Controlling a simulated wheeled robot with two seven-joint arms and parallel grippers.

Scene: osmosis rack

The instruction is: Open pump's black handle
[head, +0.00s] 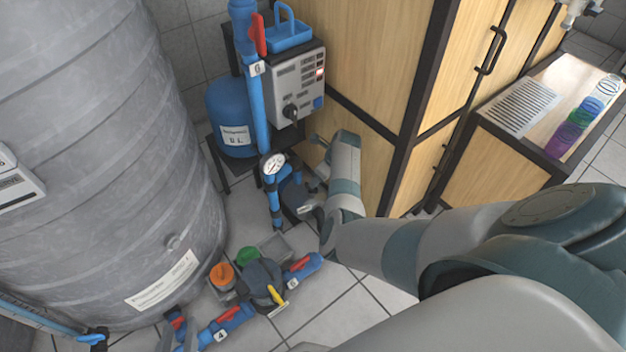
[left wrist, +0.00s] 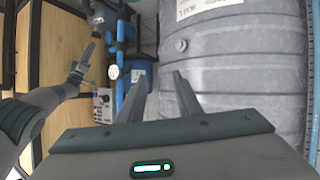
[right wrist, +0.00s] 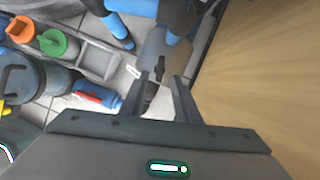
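A black handle (right wrist: 160,68) on a grey pump part shows in the right wrist view, just beyond my right gripper's fingertips (right wrist: 160,78). These fingers are open and apart around the line to the handle; contact cannot be told. In the head view the right gripper (head: 308,192) is low beside the blue pipe and dark pump (head: 291,192), partly hidden by my own arm. My left gripper (left wrist: 159,80) is open and empty in the left wrist view, facing the grey tank. In the head view only its fingertips (head: 181,332) show at the bottom edge.
A large grey tank (head: 90,120) fills the left. A control box (head: 298,85) with a black knob (head: 290,112) stands above the pump. Wooden cabinets (head: 370,60) stand close on the right.

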